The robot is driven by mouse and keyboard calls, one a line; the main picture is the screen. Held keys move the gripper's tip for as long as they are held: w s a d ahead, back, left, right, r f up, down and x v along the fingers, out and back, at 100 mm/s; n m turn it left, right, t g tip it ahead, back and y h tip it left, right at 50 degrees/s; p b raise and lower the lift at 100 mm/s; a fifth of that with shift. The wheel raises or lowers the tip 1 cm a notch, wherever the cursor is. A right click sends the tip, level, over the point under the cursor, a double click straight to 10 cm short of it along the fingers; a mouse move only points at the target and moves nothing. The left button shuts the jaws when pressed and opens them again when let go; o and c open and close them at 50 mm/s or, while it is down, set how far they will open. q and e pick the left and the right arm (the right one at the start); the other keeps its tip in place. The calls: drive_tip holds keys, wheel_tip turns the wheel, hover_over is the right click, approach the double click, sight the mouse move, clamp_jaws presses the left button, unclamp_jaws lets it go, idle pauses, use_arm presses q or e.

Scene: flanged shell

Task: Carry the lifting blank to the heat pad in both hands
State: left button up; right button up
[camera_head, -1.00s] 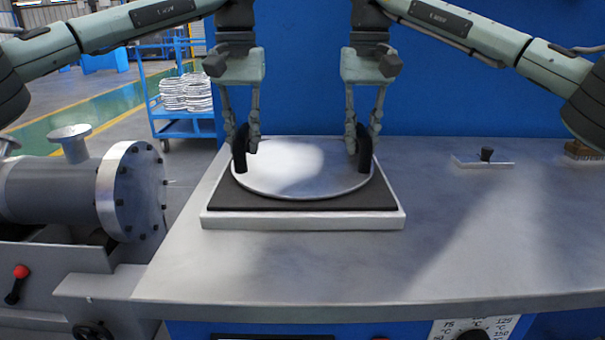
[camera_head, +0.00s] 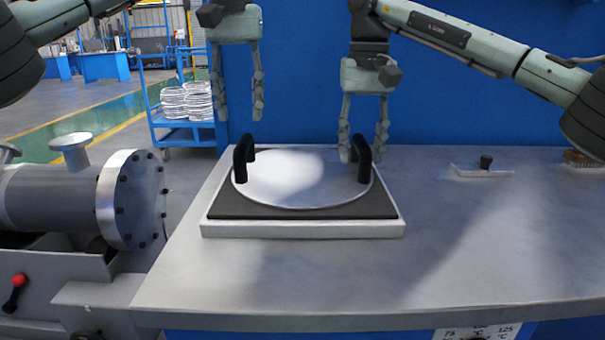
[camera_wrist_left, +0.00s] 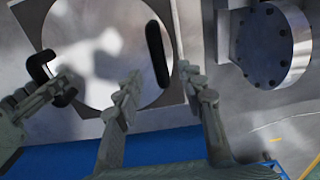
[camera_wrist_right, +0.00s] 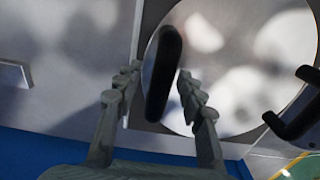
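The lifting blank is a round silver plate (camera_head: 295,180) with two black upright handles, and it lies flat on the dark heat pad (camera_head: 300,210). My left gripper (camera_head: 238,112) is open and empty, above and behind the left handle (camera_head: 240,160). In the left wrist view that handle (camera_wrist_left: 157,52) is ahead of the spread fingers, apart from them. My right gripper (camera_head: 363,158) is open at the right handle (camera_head: 362,160), with a finger to each side. In the right wrist view this handle (camera_wrist_right: 162,75) shows between the open fingers; contact cannot be told.
A flanged shell (camera_head: 125,200) is left of the bench, before a blue cart (camera_head: 185,130).

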drive_tip(key=shift+r, duration=0.15)
use_arm(q)
wheel_tip(320, 180, up, 4)
drive_tip(key=shift+r, duration=0.1)
use_arm(e)
wheel_tip(320, 180, up, 12)
idle(0.4)
